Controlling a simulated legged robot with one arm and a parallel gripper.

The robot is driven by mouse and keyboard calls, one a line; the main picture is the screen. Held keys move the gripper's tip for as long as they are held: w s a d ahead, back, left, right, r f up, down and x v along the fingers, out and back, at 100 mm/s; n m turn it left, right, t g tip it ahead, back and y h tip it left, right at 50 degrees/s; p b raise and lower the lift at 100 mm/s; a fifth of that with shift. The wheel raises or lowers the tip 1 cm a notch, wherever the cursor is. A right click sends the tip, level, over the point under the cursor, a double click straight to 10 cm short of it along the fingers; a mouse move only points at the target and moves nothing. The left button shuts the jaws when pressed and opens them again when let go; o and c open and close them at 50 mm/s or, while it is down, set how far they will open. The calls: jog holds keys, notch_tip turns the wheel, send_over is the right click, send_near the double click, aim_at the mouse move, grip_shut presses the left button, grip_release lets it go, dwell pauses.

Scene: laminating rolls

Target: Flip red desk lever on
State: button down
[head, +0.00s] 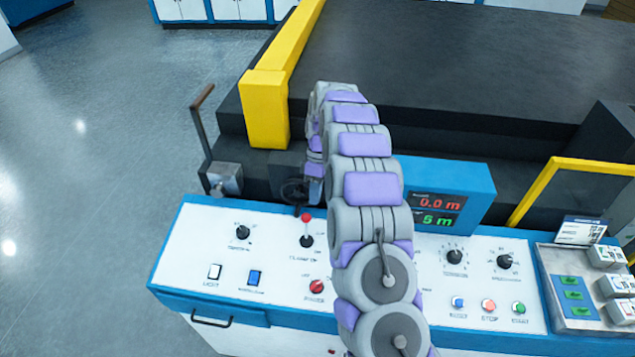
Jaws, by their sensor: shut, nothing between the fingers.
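The red-tipped desk lever (306,219) stands on the white control panel, left of my arm. Its shaft rises from a round black base and looks about upright. My gripper (297,200) is dark and small in the picture, pointing down just behind and above the lever's red tip. It is shut and empty. Whether the fingers touch the lever cannot be told from this angle. Part of the gripper and wrist is hidden behind my arm.
The white panel (190,245) also carries a red knob (316,287), black dials, a white switch (214,271) and a blue switch (254,278). A display (440,205) reads 0.0 m and 5 m. A brown-handled crank (203,120) and yellow guard (264,105) stand behind.

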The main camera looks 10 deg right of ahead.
jog(key=s+a+t+b, duration=0.1)
jog(key=s, duration=0.1)
jog(key=s+a+f+t+h, duration=0.1)
jog(key=s+t, duration=0.1)
jog(key=shift+a+f+b, duration=0.15)
jog(key=shift+a+b, duration=0.05)
jog(key=shift+b, duration=0.15)
jog(key=s+t, duration=0.1)
jog(key=s+a+t+h+b, duration=0.1)
jog(key=s+t, duration=0.1)
jog(key=s+a+t+h+b, duration=0.1)
jog(key=s, duration=0.1)
jog(key=shift+a+f+t, duration=0.2)
jog(key=shift+a+t, duration=0.05)
jog(key=shift+t, duration=0.05)
dwell(1.0)
dwell(0.5)
jog(key=shift+a, duration=0.1)
